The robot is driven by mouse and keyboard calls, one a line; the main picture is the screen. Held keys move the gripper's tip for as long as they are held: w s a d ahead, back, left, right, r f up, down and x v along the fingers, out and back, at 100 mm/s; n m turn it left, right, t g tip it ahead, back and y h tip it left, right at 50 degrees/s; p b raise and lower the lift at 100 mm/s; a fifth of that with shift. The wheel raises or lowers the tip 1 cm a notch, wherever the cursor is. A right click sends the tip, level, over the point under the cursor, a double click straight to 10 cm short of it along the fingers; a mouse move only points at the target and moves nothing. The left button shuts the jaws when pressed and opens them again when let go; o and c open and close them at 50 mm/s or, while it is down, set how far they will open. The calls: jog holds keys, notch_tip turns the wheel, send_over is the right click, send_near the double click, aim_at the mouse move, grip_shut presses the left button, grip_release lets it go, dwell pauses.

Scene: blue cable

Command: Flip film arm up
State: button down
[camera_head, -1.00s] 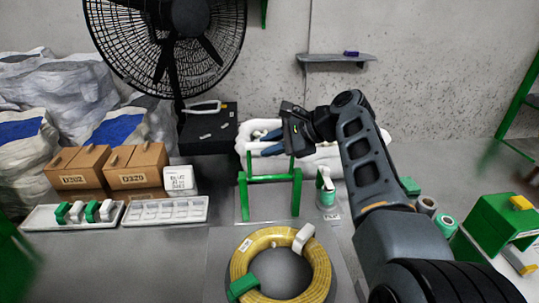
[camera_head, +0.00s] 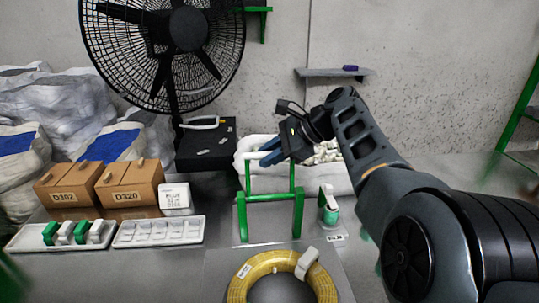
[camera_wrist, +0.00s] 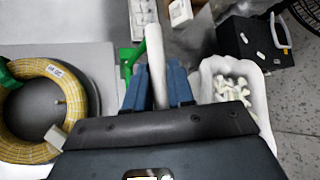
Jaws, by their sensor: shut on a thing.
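The film arm is on the green stand (camera_head: 242,218) in the middle of the head view. Its green side bars (camera_head: 292,176) point up from the stand's crossbar. In the wrist view, a white rod (camera_wrist: 153,45), apparently part of this arm, runs between my gripper's blue fingers. My gripper (camera_head: 270,152) is at the top of the stand and shut on this rod. It also shows in the wrist view (camera_wrist: 156,88). The dark gripper body hides the near part of the rod.
A yellow cable coil (camera_head: 250,272) lies in front of the stand. A white bin (camera_wrist: 262,110) with white pieces stands behind it. A green-and-white spool (camera_head: 329,213) stands at right, white trays (camera_head: 158,240) and cardboard boxes (camera_head: 130,203) at left, a black fan (camera_head: 170,85) behind.

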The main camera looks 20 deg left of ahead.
jog(key=shift+w+a, duration=0.1)
dwell(0.3)
jog(key=c, duration=1.1)
grip_release()
jog(key=shift+v, duration=3.85)
